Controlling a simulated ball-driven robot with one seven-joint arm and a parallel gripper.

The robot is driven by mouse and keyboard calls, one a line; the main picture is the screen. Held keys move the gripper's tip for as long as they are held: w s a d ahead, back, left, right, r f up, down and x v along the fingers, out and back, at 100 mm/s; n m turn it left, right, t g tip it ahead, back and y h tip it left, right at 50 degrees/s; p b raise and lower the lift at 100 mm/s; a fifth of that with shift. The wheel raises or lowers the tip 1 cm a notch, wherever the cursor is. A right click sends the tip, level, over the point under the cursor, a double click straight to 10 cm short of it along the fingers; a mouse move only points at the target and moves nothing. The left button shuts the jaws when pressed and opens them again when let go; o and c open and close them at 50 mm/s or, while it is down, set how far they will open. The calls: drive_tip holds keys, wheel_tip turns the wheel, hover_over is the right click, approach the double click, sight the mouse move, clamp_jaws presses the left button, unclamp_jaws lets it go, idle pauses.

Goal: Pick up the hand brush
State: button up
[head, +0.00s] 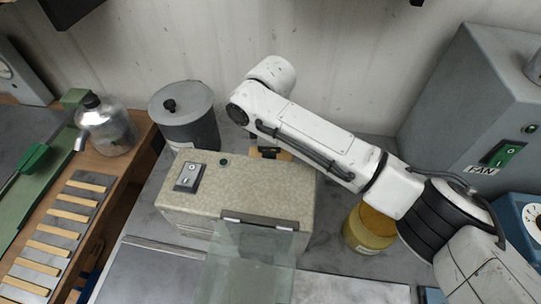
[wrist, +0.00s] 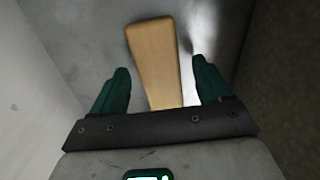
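A pale wooden handle (wrist: 155,55), which looks like the hand brush's, lies on a grey surface in the wrist view. My gripper (wrist: 160,85) has its two green fingers spread, one on each side of the handle. There is a visible gap between the handle and each finger. The handle's near end disappears behind the gripper's dark front bar. No bristles show. In the head view my arm reaches behind the beige machine, and my gripper is hidden there. A small tan patch shows by the arm behind the machine; I cannot tell what it is.
The beige machine (head: 250,190) with a clear flap stands close in front. A lidded grey pot (head: 190,130) is left of it, a yellow jar (head: 370,228) right. A grey FAN cabinet (head: 470,110) stands at right. The wall (head: 330,60) is close behind.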

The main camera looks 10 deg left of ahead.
drive_tip(key=c, duration=1.1)
wheel_tip(320, 180, up, 10)
drive_tip(key=b, duration=0.1)
